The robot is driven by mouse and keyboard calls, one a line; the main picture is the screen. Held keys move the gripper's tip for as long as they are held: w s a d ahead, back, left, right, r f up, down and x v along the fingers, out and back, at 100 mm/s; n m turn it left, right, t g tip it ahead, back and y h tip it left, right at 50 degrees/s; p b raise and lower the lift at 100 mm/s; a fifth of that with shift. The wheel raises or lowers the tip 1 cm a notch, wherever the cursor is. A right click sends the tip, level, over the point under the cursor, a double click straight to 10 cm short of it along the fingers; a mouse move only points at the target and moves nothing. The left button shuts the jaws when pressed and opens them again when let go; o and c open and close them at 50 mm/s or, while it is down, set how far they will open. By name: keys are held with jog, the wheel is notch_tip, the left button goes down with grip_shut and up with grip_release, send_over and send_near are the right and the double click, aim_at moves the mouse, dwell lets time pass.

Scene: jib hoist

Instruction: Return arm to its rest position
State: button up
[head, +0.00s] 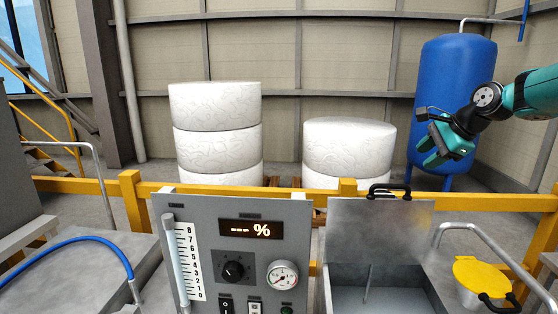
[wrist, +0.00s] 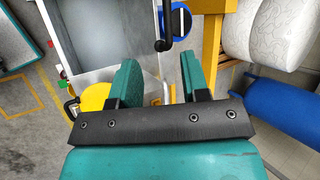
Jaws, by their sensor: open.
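My gripper (head: 430,158) is teal with a dark wrist and hangs at the right side of the head view, in front of the blue tank. In the wrist view my gripper (wrist: 158,72) shows two teal fingers spread apart with nothing between them. Below the fingers the wrist view shows the floor, the yellow rail and the edge of the metal box. My gripper touches nothing that I can see.
A grey control panel (head: 225,285) with a display and dial stands in front. An open metal box (head: 378,240) is beside it, with a yellow lid (head: 482,273) at right. A yellow rail (head: 460,200) runs behind. A blue tank (head: 450,75) and white rolls (head: 217,105) stand beyond.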

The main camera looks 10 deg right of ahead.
jog(key=s+a+f+n+g+y+b, duration=0.1)
jog(key=s+a+n+g, duration=0.1)
jog(key=s+a+n, duration=0.7)
jog(key=s+a+f+n+g+b, duration=0.1)
jog(key=s+a+n, duration=0.25)
jog(key=a, duration=0.85)
jog(key=s+a+f+n+g, duration=0.1)
jog(key=s+n, duration=0.3)
jog(key=s, duration=0.4)
jog(key=s+a+f+n+g+b, duration=0.1)
jog(key=s+a+f+n, duration=0.3)
jog(key=s, duration=0.4)
jog(key=s+a+f+n+g+b, duration=0.1)
jog(key=s+a+f+n, duration=0.2)
jog(key=s, duration=0.5)
jog(key=shift+s+n+g, duration=0.25)
jog(key=shift+n+g, duration=0.15)
jog(key=shift+n, duration=0.45)
